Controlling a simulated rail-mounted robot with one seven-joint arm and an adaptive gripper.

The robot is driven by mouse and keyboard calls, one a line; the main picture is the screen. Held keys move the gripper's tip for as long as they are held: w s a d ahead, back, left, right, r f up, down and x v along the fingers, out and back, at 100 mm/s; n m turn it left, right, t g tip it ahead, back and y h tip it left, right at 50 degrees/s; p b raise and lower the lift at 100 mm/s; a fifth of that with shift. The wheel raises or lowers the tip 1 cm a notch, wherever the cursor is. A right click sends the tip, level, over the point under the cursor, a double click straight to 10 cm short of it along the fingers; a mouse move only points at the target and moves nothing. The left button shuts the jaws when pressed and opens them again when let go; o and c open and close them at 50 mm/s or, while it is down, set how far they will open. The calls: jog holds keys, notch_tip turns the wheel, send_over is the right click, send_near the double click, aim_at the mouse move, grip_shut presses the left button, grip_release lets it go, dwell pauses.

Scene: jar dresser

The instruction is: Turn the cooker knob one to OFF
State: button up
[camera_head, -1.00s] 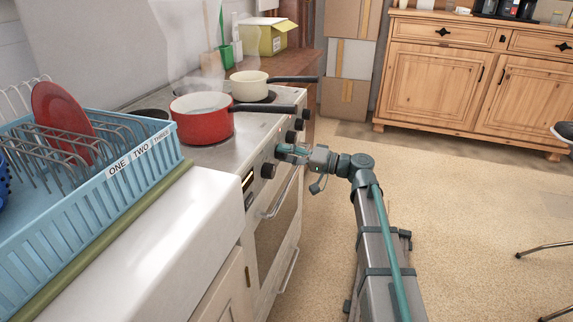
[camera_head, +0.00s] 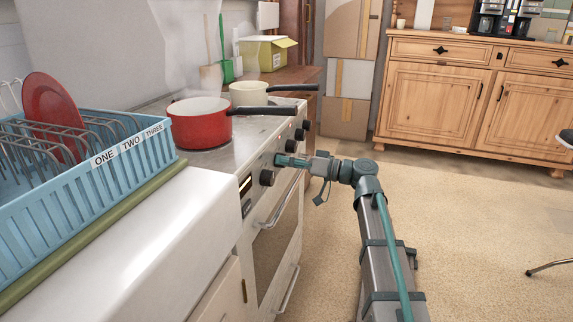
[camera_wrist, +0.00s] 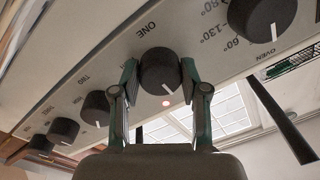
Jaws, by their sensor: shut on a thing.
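The cooker (camera_head: 255,165) stands left of my arm, with a row of black knobs on its front panel. In the wrist view, knob one (camera_wrist: 160,72) is a round black knob below the label ONE. My gripper (camera_wrist: 160,88) has one finger on each side of this knob and is shut on it. A small red light (camera_wrist: 166,103) glows beside the knob.
Knob two (camera_wrist: 96,107) and the oven knob (camera_wrist: 270,28) flank the gripper. A red pot (camera_head: 200,124) and a cream pot (camera_head: 250,92) stand on the hob, handles pointing right. A blue dish rack (camera_head: 110,185) is on the counter at left. Floor right of the cooker is clear.

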jog(key=o, duration=1.2)
jog(key=shift+c, duration=0.2)
jog(key=v, duration=1.2)
